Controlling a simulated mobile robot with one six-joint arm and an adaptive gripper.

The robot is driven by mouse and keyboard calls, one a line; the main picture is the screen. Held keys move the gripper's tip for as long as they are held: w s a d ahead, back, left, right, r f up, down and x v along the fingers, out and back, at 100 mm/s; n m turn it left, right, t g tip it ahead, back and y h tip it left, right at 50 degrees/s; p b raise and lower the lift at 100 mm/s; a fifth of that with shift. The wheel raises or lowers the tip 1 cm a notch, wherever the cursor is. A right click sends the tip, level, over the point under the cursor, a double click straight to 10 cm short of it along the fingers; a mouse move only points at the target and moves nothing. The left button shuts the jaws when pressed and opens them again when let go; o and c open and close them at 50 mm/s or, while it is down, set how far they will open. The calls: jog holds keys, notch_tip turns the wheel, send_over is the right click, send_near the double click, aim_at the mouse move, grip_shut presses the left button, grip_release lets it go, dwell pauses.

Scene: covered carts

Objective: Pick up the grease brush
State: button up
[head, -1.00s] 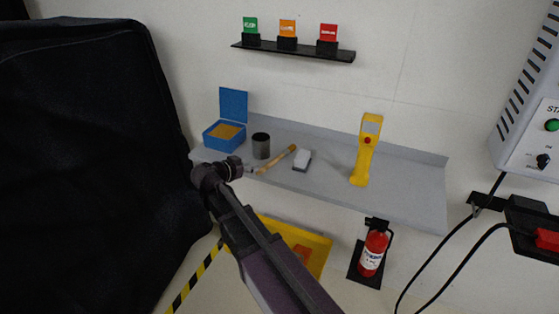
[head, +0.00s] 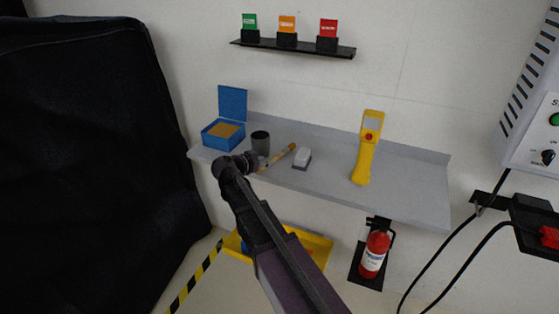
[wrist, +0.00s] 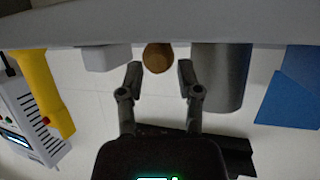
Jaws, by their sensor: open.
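The grease brush (head: 281,156) lies on the grey shelf, its tan wooden handle slanting toward the back right. Its near end is hidden behind my gripper in the head view. In the wrist view, a round brown end of the brush (wrist: 157,57) shows between and slightly beyond the fingertips. My gripper (head: 255,162) is at the shelf's front edge by the near end of the brush. In the wrist view my gripper (wrist: 159,74) is open, with a finger on either side of the brush end and visible gaps. Nothing is held.
On the shelf (head: 410,190), a grey cup (head: 260,143) stands close left of the brush, with a blue open box (head: 222,135) beyond. A white-topped block (head: 302,157) sits close right. A yellow handheld device (head: 367,150) stands farther right. A black cover (head: 90,160) fills the left.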

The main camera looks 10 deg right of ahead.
aim_at(274, 158)
jog(key=shift+w+d+f, duration=0.15)
jog(key=shift+w+d, duration=0.1)
jog(key=shift+d, duration=0.1)
jog(key=shift+r+b+x, duration=0.2)
jog(key=shift+b+x, duration=0.15)
jog(key=shift+x, duration=0.95)
jog(key=shift+r+b+x, duration=0.15)
jog(key=shift+b+x, duration=0.2)
jog(key=shift+x, duration=0.9)
jog(key=shift+w+d, duration=0.15)
jog(key=shift+d, duration=0.05)
grip_shut()
